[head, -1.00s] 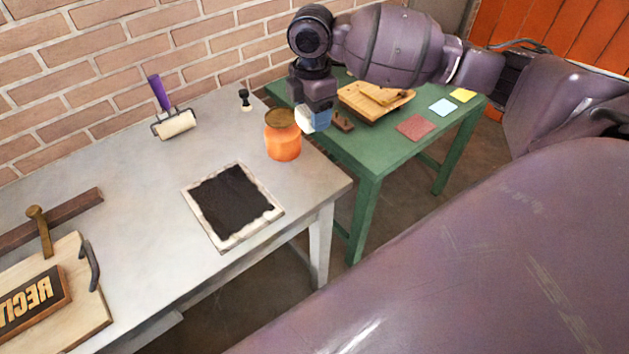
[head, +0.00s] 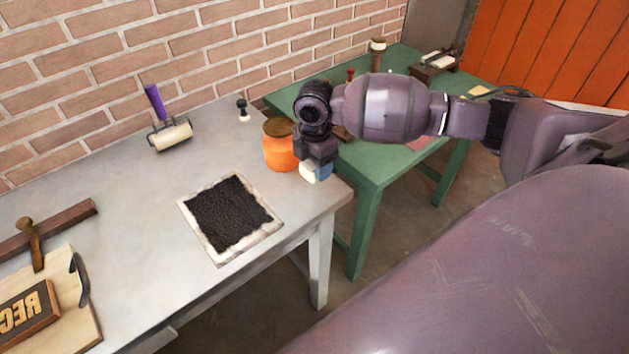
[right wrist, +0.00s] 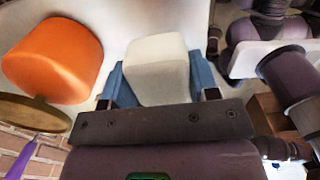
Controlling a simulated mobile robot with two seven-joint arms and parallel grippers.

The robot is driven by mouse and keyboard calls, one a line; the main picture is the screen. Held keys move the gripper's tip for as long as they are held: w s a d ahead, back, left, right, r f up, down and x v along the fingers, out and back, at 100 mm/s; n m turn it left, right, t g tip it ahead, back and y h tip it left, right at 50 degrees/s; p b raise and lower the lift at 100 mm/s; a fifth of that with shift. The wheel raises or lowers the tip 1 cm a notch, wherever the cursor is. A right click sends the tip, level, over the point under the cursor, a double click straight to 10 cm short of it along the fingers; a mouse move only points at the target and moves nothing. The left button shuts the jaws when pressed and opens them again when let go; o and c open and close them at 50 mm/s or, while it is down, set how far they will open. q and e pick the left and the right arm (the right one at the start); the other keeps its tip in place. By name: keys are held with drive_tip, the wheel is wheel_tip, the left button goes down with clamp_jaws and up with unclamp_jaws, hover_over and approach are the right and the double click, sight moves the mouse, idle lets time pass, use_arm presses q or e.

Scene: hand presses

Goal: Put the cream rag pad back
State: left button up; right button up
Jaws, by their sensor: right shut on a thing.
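The cream rag pad (head: 308,174) is a small pale block between the blue fingers of my right gripper (head: 317,171). The right wrist view shows the pad (right wrist: 158,68) with a blue finger on either side, so the gripper (right wrist: 160,88) is shut on it. In the head view the pad is at the right end of the grey table (head: 120,215), just right of the orange jar (head: 279,153). I cannot tell whether the pad touches the table top. My left gripper is not in view.
A black inked slab (head: 232,215) with a pale border lies in front of the jar. A purple-handled roller (head: 168,130) and a small black stamp (head: 243,110) stand behind. The green table (head: 370,180) is partly hidden by my right arm.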

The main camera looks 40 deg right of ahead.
sight(315, 190)
drive_tip(key=shift+f+b, duration=0.35)
drive_tip(key=shift+f, duration=2.5)
drive_tip(key=o, duration=0.9)
drive_tip(key=shift+f, duration=0.1)
wheel_tip(315, 190, up, 12)
drive_tip(key=shift+r+p, duration=0.15)
drive_tip(key=shift+p, duration=0.6)
